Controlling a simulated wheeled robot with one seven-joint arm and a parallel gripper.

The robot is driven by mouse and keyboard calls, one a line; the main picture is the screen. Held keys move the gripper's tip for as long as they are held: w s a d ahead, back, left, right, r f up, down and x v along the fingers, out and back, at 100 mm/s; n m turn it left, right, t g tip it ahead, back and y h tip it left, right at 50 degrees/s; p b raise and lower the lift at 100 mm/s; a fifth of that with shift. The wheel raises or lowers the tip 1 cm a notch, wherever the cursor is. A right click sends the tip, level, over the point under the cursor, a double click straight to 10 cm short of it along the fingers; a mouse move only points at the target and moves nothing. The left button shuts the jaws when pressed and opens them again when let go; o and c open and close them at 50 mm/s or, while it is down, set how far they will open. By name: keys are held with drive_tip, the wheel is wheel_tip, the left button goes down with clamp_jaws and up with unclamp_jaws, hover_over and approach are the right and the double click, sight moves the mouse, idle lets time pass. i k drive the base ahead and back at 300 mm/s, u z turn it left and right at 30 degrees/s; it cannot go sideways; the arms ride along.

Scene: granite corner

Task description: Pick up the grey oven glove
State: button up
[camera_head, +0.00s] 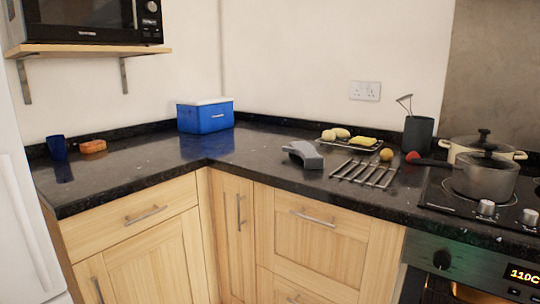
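The grey oven glove (306,154) appears to be the grey, folded shape on the dark granite worktop (262,146), right of the corner.
Beside the glove is the metal rack (365,172). Pots (483,175) stand on the hob at right. A blue cool box (205,116) stands in the corner.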

sight(304, 150)
drive_tip(key=z, duration=0.1)
drive_tip(key=k, duration=0.45)
drive_tip(key=u, duration=1.2)
drive_tip(key=i, duration=0.75)
drive_tip(key=u, duration=0.5)
drive_tip(key=i, duration=0.8)
drive_tip(key=z, duration=1)
drive_tip(key=i, duration=0.7)
drive_tip(key=z, duration=0.7)
